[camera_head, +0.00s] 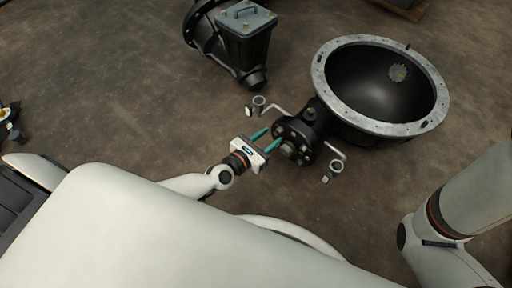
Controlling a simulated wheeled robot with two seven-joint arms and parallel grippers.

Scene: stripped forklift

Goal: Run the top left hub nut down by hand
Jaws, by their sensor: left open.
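The black hub (307,127) lies on the floor right of centre, its round flange facing my left gripper. Small light nuts or stud ends sit on the flange face, but they are too small to tell apart. My left gripper (267,139) is open, with its two teal fingers pointing at the flange. The upper finger ends near the flange's upper left edge, and the lower one near the middle of its face. I cannot tell whether either touches a nut. My right arm shows at the lower right; its gripper is out of view.
A large black bowl-shaped housing with a grey bolted rim (328,90) adjoins the hub. Bent rods with small rings (336,167) lie on both sides of it. A black part with a grey box (247,32) lies behind. Bare brown floor (100,90) is clear at left.

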